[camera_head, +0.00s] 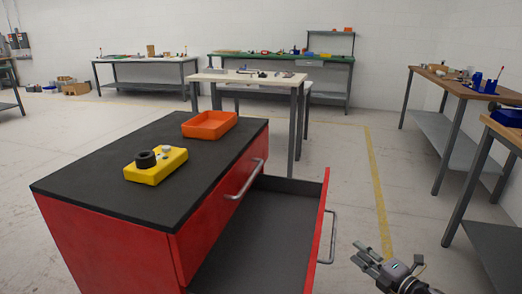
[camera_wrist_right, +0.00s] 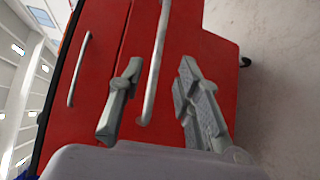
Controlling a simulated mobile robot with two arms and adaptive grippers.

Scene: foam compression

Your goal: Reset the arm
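My right gripper (camera_head: 366,257) is low at the right of the head view, to the right of the red cabinet (camera_head: 100,243) and its open drawer. Its fingers are apart with nothing between them. In the right wrist view my right gripper (camera_wrist_right: 158,75) points at the red drawer fronts, and a long metal handle (camera_wrist_right: 155,70) shows in the gap between the fingers. The fingers look clear of the handle, though the distance is hard to tell. My left gripper is in neither view.
The lower drawer (camera_head: 262,236) is pulled out and looks empty, with a handle (camera_head: 329,238) on its front. Workbenches (camera_head: 455,88) stand around; the floor between is clear.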

